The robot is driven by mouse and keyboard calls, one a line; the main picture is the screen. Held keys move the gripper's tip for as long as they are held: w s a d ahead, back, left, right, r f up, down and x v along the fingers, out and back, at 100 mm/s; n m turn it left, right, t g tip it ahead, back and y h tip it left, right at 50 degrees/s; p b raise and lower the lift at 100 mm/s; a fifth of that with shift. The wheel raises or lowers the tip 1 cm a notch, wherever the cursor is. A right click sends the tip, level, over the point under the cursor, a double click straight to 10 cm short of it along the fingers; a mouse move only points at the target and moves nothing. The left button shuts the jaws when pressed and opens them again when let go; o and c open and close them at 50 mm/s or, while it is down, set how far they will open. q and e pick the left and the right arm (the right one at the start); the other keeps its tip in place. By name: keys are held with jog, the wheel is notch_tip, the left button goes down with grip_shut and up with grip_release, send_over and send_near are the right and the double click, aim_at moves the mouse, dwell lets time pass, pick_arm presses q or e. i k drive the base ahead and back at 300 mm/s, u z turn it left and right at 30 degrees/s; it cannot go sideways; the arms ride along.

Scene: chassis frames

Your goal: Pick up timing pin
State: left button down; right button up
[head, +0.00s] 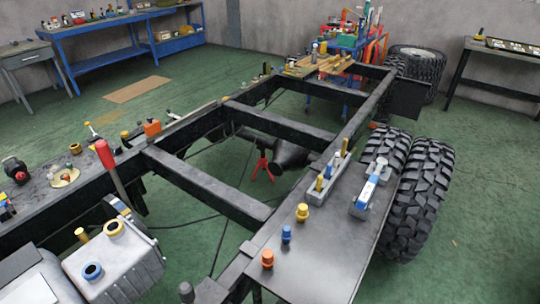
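I cannot tell which item is the timing pin. Candidates lie on the dark plate (335,245) at the right of the chassis frame. A grey block (318,194) there carries upright yellow-topped and blue pieces. Beside it lies a blue and white tool (371,185) on a grey base. An orange knobbed piece (267,259), a blue knobbed piece (286,234) and a yellow knobbed piece (302,212) stand in a row nearer me. Neither of my grippers shows in the head view.
A black chassis frame (205,180) with open gaps fills the middle. A ribbed grey housing (118,268) sits front left, near a red-handled tool (106,155). Large tyres (420,195) stand right of the plate. Blue benches (95,40) line the back left wall.

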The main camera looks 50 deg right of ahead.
aim_at(345, 142)
jog(key=u, duration=0.2)
jog(key=k, duration=1)
jog(key=z, duration=1.15)
jog(key=i, duration=0.95)
jog(key=u, duration=0.05)
